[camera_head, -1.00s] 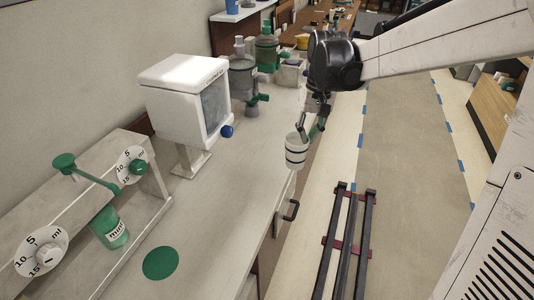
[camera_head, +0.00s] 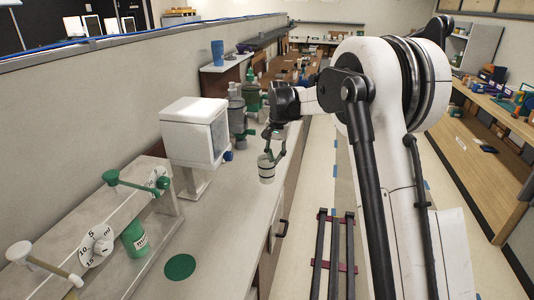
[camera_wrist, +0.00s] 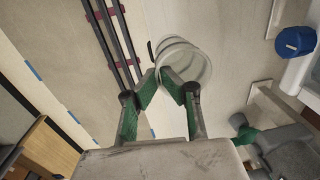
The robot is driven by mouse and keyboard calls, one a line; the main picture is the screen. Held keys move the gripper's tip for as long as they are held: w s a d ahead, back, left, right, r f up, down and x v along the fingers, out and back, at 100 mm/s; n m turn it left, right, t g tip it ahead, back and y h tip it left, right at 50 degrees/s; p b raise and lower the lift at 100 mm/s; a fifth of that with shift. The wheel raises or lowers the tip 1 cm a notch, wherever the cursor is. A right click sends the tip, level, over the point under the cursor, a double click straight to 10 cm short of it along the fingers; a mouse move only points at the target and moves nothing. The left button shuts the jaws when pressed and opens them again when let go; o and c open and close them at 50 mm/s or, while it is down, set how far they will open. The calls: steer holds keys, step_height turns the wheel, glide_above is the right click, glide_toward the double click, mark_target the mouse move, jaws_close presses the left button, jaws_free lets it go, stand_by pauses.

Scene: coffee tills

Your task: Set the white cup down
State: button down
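The white cup (camera_head: 266,171) has dark bands and hangs upright near the counter's right edge in the head view. My gripper (camera_head: 273,153) is at its upper part, its green-padded fingers closed in on the cup. In the wrist view the cup (camera_wrist: 192,62) shows just beyond the fingertips (camera_wrist: 160,77), which sit close together at its near wall. The cup appears held in the air, with counter and floor behind it. The exact contact is hard to see.
The pale counter (camera_head: 225,235) is clear around a flat green disc (camera_head: 180,267). A white dispenser box (camera_head: 193,130) stands behind, and a dial stand (camera_head: 95,240) with a green cup (camera_head: 134,238) is at left. Grey (camera_head: 237,115) and green (camera_head: 252,98) machines stand farther back.

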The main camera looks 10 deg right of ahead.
steer(key=w+f+m+p, duration=0.1)
steer(key=w+f+m, duration=0.3)
steer(key=w, duration=0.8)
steer(key=shift+f+p, duration=0.4)
steer(key=shift+f, duration=0.5)
steer(key=shift+s+a+b, duration=0.1)
steer(key=shift+b, duration=0.7)
steer(key=shift+f, duration=0.25)
steer(key=shift+f+b, duration=1.15)
steer(key=shift+f, duration=0.35)
steer(key=c, duration=1.8)
jaws_free()
steer(key=shift+r, duration=0.1)
steer(key=shift+c, duration=0.2)
steer(key=shift+o, duration=0.5)
